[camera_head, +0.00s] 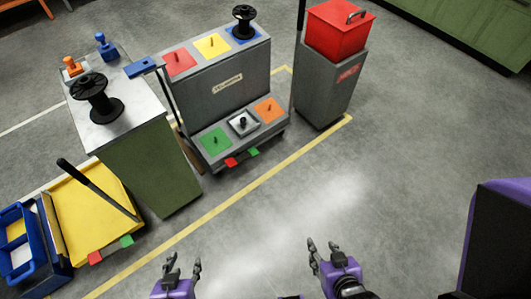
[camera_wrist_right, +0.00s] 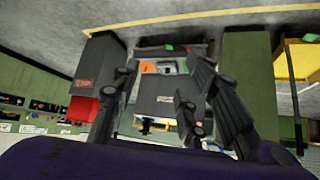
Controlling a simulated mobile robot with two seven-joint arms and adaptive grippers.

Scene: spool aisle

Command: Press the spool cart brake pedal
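A grey stepped cart (camera_head: 190,97) with colored square pads stands at the upper middle of the head view. A red pedal (camera_head: 231,162) and a green pedal (camera_head: 252,152) stick out low at its front. A yellow cart (camera_head: 95,215) at lower left also has a red pedal (camera_head: 95,257) and a green pedal (camera_head: 126,240). I cannot read which is the spool cart. My left gripper (camera_head: 184,262) and right gripper (camera_head: 322,246) are open and empty at the bottom, apart from every pedal. The grey cart also shows upside down in the right wrist view (camera_wrist_right: 148,100).
A green cabinet (camera_head: 155,165) holding a black spool (camera_head: 95,97) stands between the carts. A grey bin (camera_head: 322,95) with a red box (camera_head: 337,30) is right of the grey cart. A dark purple-topped block (camera_head: 505,240) stands at right. The floor before the yellow line is clear.

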